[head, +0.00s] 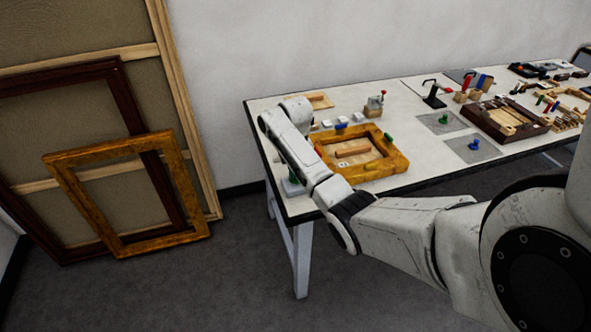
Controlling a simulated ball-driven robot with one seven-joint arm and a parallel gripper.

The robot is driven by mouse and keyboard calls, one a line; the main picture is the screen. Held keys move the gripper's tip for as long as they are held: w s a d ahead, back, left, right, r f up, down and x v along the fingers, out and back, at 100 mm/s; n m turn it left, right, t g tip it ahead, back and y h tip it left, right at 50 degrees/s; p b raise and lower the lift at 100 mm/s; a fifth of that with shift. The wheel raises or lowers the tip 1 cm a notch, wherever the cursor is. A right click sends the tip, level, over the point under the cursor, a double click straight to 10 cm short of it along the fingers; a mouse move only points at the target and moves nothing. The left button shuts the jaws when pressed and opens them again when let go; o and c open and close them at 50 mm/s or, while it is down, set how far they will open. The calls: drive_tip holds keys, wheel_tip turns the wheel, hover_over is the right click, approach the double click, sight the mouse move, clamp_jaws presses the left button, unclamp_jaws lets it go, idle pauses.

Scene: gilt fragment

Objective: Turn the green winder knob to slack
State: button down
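A gilt frame piece (398,162) lies on the near left part of the table. A small green knob (389,138) stands at its right side. A red knob (318,149) shows at its left side, close to my arm. Another green piece (293,180) on a pale base sits near the table's left edge, partly behind my forearm. A further green piece (443,118) stands on a grey mat. I cannot tell which green piece is the winder knob. My arm reaches over the table's left end. Its fingers are hidden, so I cannot see whether they touch anything.
The white table (268,104) carries a blue knob on a grey mat (484,152), a dark tray of wooden parts (480,113), and several small tools. A gold frame (122,249) and a dark frame lean against the wall at left. Grey floor lies between.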

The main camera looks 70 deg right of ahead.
drive_tip(key=shift+w+d+r, duration=0.1)
drive_tip(key=shift+w+r, duration=0.05)
drive_tip(key=shift+r, duration=0.05)
drive_tip(key=c, duration=1.2)
unclamp_jaws()
drive_tip(key=shift+f, duration=0.15)
drive_tip(key=shift+o, duration=0.2)
